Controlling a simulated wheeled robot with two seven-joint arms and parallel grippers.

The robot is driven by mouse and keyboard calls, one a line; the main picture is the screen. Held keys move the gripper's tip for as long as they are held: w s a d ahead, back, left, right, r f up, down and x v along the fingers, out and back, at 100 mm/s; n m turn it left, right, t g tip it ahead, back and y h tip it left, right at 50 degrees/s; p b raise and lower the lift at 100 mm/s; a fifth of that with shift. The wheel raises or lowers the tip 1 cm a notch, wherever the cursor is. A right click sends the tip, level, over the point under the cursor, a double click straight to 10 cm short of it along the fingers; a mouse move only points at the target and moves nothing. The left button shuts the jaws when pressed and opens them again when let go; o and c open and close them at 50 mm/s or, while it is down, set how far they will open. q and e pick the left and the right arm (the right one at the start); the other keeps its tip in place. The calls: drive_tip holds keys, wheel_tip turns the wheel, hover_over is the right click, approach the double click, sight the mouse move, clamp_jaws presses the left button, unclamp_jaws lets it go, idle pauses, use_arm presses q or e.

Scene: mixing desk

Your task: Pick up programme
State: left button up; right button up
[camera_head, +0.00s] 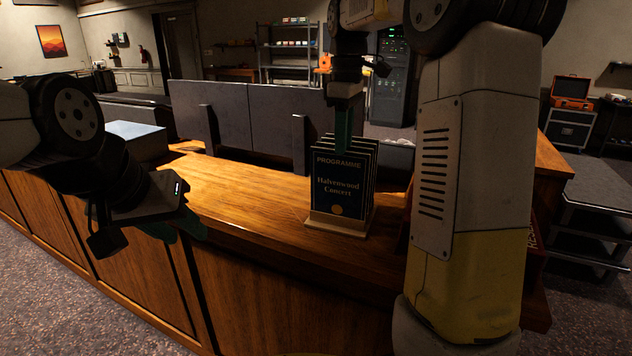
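Several dark blue programmes (342,187) stand upright, one behind another, in a light wooden holder (337,224) on the wooden desk top. The front one reads "PROGRAMME" and "Halvenwood Concert" in gold. My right gripper (343,140) points down at the top of the programmes, its green finger passing behind the front ones. I see its fingers nearly edge-on, and their lower ends are hidden, so I cannot tell whether they hold a programme. My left gripper (180,230) is at the desk's front edge on the left, with its green fingers apart and nothing between them.
The wooden desk top (250,205) is clear left of the holder. Grey upright panels (285,112) stand along its back. A pale blue-topped box (135,131) is at the far left. A dark red box with lettering (534,240) is partly hidden behind my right arm.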

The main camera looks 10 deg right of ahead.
hover_over(338, 189)
wheel_tip(338, 189, down, 8)
drive_tip(key=shift+w, duration=0.15)
clamp_jaws()
idle(1.6)
